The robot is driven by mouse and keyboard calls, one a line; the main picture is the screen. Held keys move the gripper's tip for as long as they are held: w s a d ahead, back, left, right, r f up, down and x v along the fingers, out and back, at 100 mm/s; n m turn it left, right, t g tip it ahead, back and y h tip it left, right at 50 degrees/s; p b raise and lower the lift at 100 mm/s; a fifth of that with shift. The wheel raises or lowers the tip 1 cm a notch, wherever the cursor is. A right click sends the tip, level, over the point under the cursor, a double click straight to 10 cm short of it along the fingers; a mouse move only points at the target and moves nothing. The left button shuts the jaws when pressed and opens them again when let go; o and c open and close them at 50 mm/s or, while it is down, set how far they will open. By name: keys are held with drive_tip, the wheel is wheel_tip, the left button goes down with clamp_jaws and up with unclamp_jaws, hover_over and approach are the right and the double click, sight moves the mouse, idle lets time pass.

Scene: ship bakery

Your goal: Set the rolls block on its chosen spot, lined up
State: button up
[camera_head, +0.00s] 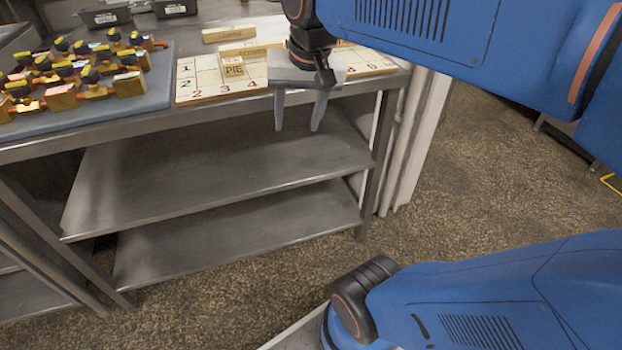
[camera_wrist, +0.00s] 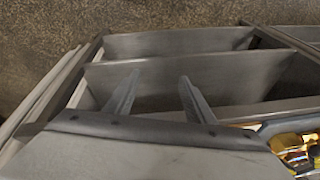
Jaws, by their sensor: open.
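A pale board (camera_head: 190,95) with printed numbers lies on the metal table. A wooden block lettered PIE (camera_head: 234,71) stands on it. A long labelled block (camera_head: 229,34) lies behind the board, and another labelled block (camera_head: 246,49) is just behind PIE; their lettering is too small to read surely. I cannot tell which block is the rolls block. My gripper (camera_head: 297,122) is open, pointing down in front of the table's front edge, and hides part of the board. In the wrist view my gripper's fingers (camera_wrist: 158,86) are apart with nothing between them.
A grey-blue mat (camera_head: 158,92) with several brass valve-like pieces (camera_head: 62,97) lies left of the board; brass pieces also show in the wrist view (camera_wrist: 295,150). Black bins (camera_head: 105,15) stand behind. Metal shelves (camera_head: 210,165) below the tabletop are empty. The floor at right is mostly clear.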

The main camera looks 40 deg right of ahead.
drive_tip(key=s+a+f+n+t, duration=0.1)
drive_tip(key=s+a+f+n, duration=0.1)
drive_tip(key=s+f+n, duration=0.3)
wheel_tip(320, 180, down, 6)
drive_tip(key=s, duration=0.3)
drive_tip(key=shift+a+n, duration=0.15)
drive_tip(key=shift+n, duration=0.15)
